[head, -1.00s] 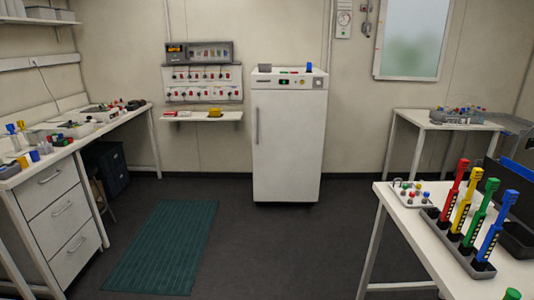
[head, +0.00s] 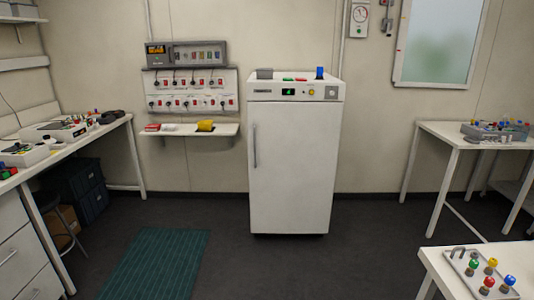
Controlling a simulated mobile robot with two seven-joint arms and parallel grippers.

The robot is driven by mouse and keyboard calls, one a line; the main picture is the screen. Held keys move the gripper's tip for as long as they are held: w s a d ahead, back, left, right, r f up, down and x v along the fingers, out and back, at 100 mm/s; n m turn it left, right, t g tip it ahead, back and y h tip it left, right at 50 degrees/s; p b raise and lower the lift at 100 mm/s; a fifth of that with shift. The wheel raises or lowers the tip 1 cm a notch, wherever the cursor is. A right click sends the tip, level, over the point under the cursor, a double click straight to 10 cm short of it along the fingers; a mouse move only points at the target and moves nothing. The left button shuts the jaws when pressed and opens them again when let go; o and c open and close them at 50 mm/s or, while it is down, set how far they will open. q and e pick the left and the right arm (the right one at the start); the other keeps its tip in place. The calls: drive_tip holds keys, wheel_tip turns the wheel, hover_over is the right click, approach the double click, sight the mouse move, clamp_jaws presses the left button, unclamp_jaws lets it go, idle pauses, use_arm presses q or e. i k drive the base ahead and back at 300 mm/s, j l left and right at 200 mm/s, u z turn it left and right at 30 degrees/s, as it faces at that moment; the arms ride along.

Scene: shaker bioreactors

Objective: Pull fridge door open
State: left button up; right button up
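The white fridge (head: 292,165) stands against the back wall, a little right of the middle of the head view. Its door (head: 290,170) is shut. A vertical grey handle (head: 255,146) runs along the upper left side of the door. A control strip with a small green display (head: 289,92) sits above the door. Neither of my grippers shows in the head view, and nothing touches the handle.
A green mat (head: 153,264) lies on the floor in front, left of the fridge. A bench with drawers (head: 22,258) runs along the left. A table corner (head: 440,265) with a small tray is at the lower right. The floor before the fridge is clear.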

sight(293, 146)
drive_tip(key=i+j+z, duration=0.1)
drive_tip(key=i, duration=2.75)
drive_tip(key=i+l+u, duration=0.1)
drive_tip(key=i, duration=0.3)
drive_tip(key=i+l, duration=0.15)
drive_tip(key=i, duration=0.2)
drive_tip(key=u, duration=0.05)
